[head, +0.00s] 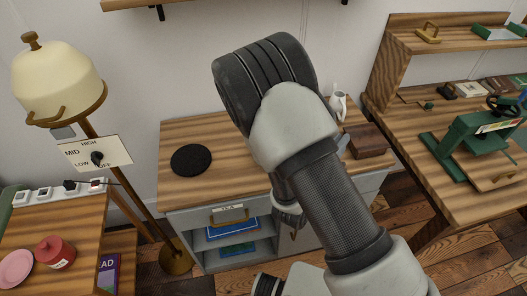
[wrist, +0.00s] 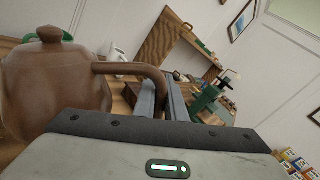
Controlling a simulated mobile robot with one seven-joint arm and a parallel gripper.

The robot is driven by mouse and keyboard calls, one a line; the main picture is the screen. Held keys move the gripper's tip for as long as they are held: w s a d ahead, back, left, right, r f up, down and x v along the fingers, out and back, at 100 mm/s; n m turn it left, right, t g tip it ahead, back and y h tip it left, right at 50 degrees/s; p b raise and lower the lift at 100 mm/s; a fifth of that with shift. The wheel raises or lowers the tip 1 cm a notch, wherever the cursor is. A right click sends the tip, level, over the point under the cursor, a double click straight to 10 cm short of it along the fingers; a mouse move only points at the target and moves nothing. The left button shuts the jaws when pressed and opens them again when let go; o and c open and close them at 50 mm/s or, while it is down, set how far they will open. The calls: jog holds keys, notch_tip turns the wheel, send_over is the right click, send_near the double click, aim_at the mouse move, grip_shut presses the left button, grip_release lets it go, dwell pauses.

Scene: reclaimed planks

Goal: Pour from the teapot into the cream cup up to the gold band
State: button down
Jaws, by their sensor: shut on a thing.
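The brown teapot (wrist: 55,88) fills the left of the wrist view, with its knobbed lid on top. Its handle (wrist: 130,69) reaches right and bends down between the grey fingers of my gripper (wrist: 166,103), which are shut on it. The teapot looks roughly upright in that tilted view; I cannot tell whether it touches anything below. In the head view my arm covers the teapot and most of the gripper. I cannot make out the cream cup, its gold band or any liquid in either view.
The cabinet top holds a round black mat (head: 191,160), a white jug (head: 338,103) and a brown wooden box (head: 367,140). Its left part is mostly clear. A cream-shaded lamp (head: 57,80) stands left. A green machine (head: 470,142) stands on the right bench. A red pot (head: 55,252) sits lower left.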

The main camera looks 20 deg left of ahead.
jog(key=s+d+f+m+b, duration=0.1)
jog(key=d+f+m+b, duration=0.3)
jog(key=f+b, duration=0.6)
jog(key=shift+d+m, duration=0.25)
jog(key=shift+m, duration=0.35)
dwell(0.3)
